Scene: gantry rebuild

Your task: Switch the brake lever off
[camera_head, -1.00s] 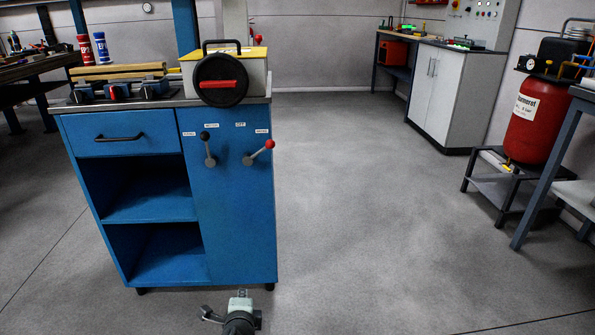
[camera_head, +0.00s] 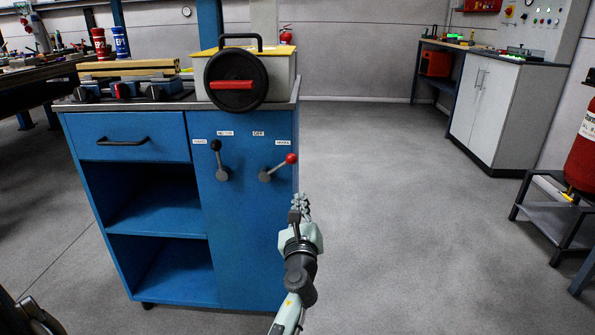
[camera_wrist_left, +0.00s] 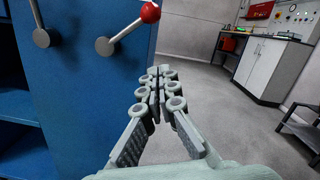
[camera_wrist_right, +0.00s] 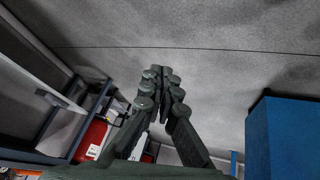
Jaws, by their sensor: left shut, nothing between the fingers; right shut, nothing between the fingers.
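The brake lever, with a red ball knob (camera_head: 291,158), is on the front of the blue cabinet and tilts up and right, toward the right-hand label, which seems to read BRAKE (camera_head: 283,142). An OFF label (camera_head: 258,134) is above its pivot. The lever also shows at the top of the left wrist view (camera_wrist_left: 128,29). My left gripper (camera_head: 300,199) is shut and empty, below and slightly right of the red knob, apart from it; its fingers show in the left wrist view (camera_wrist_left: 160,75). My right gripper (camera_wrist_right: 160,75) is shut and empty, away from the lever.
A black-knobbed lever (camera_head: 219,162) stands nearly upright to the left on the same blue cabinet (camera_head: 240,240). A box with a black wheel and red handle (camera_head: 232,85) sits on the cabinet top. Open floor (camera_head: 400,210) lies to the right. A red tank (camera_head: 583,150) stands far right.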

